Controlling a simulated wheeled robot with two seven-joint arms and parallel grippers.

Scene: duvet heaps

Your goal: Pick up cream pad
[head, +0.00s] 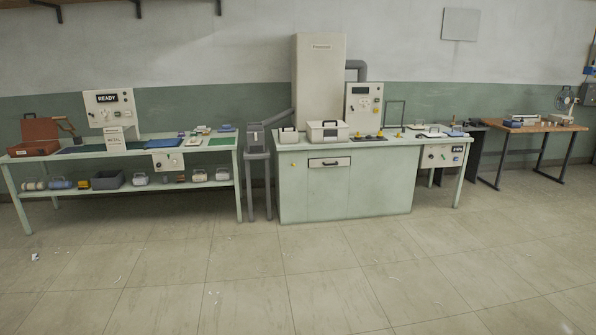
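I cannot single out the cream pad with certainty at this distance. A pale flat piece (433,133) lies on the right part of the middle bench (300,139), with a small dark thing by it. Another small pale piece (194,142) lies on the left bench (100,152) between a blue mat (165,143) and a green mat (222,141). Neither of my grippers shows in the head view.
Open tiled floor (240,275) lies in front of the benches, with small white scraps. A grey stand (258,165) fills the gap between left and middle benches. A white box (328,132) sits on the middle bench. A wooden table (530,127) stands at the right.

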